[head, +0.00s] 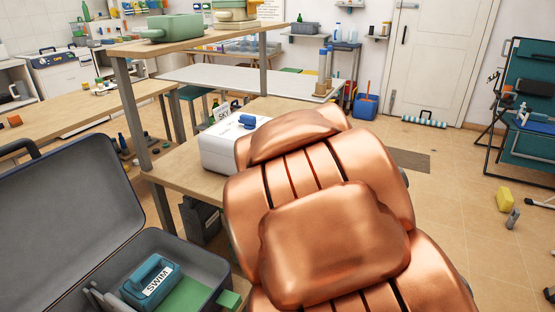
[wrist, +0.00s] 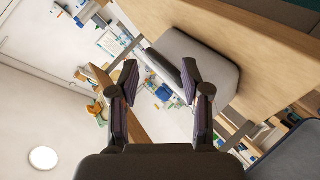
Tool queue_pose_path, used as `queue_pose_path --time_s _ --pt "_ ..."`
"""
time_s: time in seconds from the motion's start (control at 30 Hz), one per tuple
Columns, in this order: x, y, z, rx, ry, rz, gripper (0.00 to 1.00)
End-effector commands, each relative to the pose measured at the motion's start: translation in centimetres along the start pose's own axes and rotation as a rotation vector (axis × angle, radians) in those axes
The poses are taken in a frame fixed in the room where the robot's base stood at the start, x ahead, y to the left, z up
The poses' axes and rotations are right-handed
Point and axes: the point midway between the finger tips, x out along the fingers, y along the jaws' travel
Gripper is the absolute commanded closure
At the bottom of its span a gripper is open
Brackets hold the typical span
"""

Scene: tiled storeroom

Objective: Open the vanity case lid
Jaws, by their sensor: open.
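A white case (head: 222,148) with a blue handle or catch on top stands on the wooden table, its right part hidden behind my copper arm. It looks like the vanity case, and its lid appears shut. The wrist view, which is tilted, shows a pale grey box (wrist: 207,62) on a wooden top, probably the same case. My gripper (wrist: 160,76) is open and empty, with its fingers spread. The right finger overlaps the box's edge in that view; I cannot tell whether they touch. My gripper is hidden in the head view.
An open grey suitcase (head: 62,190) at the left front holds a blue case (head: 151,281) marked SWIM. A shelf above the table carries a green case (head: 175,28). A yellow object (head: 505,199) lies on the right floor.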

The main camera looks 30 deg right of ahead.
Motion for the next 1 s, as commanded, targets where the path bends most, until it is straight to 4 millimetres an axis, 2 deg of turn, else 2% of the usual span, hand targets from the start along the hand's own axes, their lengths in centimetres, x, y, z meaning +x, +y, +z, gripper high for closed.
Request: queue_pose_path --time_s 0.03,0.1,0.27,0.4,0.7,1.0 --pt "1.9 -0.5 0.8 -0.041 0.039 0.042 0.53" --pt "3.6 -0.1 0.5 -0.102 0.102 0.099 0.53" --pt "6.5 0.2 -0.3 -0.250 0.251 0.222 0.53" --pt "8.3 -0.4 -1.0 -0.371 0.374 0.310 0.53" --pt "9.4 -1.6 -2.1 -0.513 0.529 0.410 0.53" --pt "10.0 -1.4 -2.9 -0.525 0.546 0.418 0.53"
